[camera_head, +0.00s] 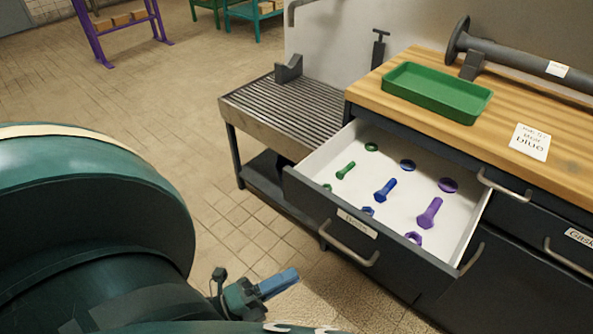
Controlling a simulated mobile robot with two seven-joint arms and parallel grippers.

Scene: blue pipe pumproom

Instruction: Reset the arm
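My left arm fills the left side and lower-left corner of the head view as large dark teal links. My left gripper (277,283) shows small at the bottom, low in front of the open drawer and apart from it. Its blue end points right. The arm hides part of it, and I cannot tell whether its fingers are apart or closed. My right gripper is not in view.
An open drawer (373,239) holds green, blue and purple bolts and nuts. A green tray (436,92) and a labelled card (530,142) lie on the wooden worktop (500,107). A slatted metal bench (285,112) stands beside it. Tiled floor is clear behind my arm.

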